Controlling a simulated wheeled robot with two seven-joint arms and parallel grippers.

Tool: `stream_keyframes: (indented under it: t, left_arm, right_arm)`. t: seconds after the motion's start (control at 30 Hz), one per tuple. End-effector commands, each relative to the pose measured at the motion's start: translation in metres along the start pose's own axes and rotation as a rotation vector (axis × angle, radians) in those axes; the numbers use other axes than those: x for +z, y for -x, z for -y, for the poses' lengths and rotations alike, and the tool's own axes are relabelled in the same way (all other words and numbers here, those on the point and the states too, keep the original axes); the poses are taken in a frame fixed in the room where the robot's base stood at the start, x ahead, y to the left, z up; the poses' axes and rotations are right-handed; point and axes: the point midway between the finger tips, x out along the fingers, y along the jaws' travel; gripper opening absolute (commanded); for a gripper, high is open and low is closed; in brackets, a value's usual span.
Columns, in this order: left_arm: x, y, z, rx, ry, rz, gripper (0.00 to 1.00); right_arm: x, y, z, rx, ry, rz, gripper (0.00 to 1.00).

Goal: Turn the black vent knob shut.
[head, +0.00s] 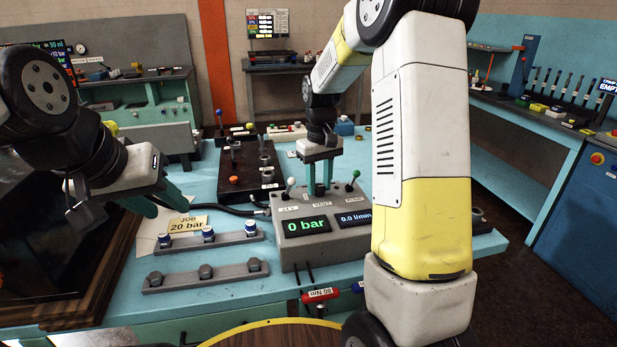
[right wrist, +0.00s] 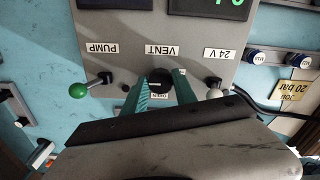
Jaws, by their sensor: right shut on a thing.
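The black vent knob (right wrist: 159,88) sits on the grey control box (head: 345,233), just beyond the VENT label in the right wrist view. My right gripper (right wrist: 160,90) has its two teal fingers on either side of the knob and is shut on it. In the head view my right gripper (head: 319,188) points down at the box and hides the knob. The box display reads 0 bar (head: 306,226). My left gripper (head: 154,203) is at the left over the bench, its teal fingers apart and empty.
Close beside the knob stand the green-balled PUMP lever (right wrist: 78,90) and the white-balled 24 V lever (right wrist: 214,93). Two grey racks (head: 208,243) (head: 206,276) with fittings and a job card (head: 187,225) reading 20 bar lie left of the box. A black hose (head: 240,210) runs to the box.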

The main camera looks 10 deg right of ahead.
Motion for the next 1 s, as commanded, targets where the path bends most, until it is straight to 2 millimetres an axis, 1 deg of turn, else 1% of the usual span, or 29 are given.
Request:
stream_keyframes:
  t: [0.13,0.17,0.2,0.27,0.53,0.63,0.77,0.9,1.0]
  left_arm:
    - [0.0,0.0,0.0,0.0,0.0,0.0,0.39]
    - [0.0,0.0,0.0,0.0,0.0,0.0,0.39]
    - [0.0,0.0,0.0,0.0,0.0,0.0,0.39]
    - [0.0,0.0,0.0,0.0,0.0,0.0,0.39]
    - [0.0,0.0,0.0,0.0,0.0,0.0,0.39]
    - [0.0,0.0,0.0,0.0,0.0,0.0,0.39]
    - [0.0,0.0,0.0,0.0,0.0,0.0,0.39]
    - [0.0,0.0,0.0,0.0,0.0,0.0,0.39]
    - [0.0,0.0,0.0,0.0,0.0,0.0,0.39]
  right_arm:
    - [-0.001,0.001,0.0,0.002,0.002,-0.003,0.0]
    - [-0.001,0.001,0.0,0.002,0.002,-0.003,0.37]
    - [-0.001,0.001,0.0,0.002,0.001,-0.003,0.45]
    - [-0.001,0.001,0.0,0.001,0.001,-0.003,0.55]
    - [0.0,0.0,0.0,0.001,0.0,-0.001,0.55]
    - [-0.001,0.005,0.0,0.001,0.0,-0.003,0.55]
    - [-0.001,0.022,0.0,0.001,0.0,-0.005,0.55]
    - [-0.001,0.047,0.0,0.002,0.0,-0.005,0.55]
    - [-0.001,0.062,0.0,0.001,0.0,-0.004,0.55]
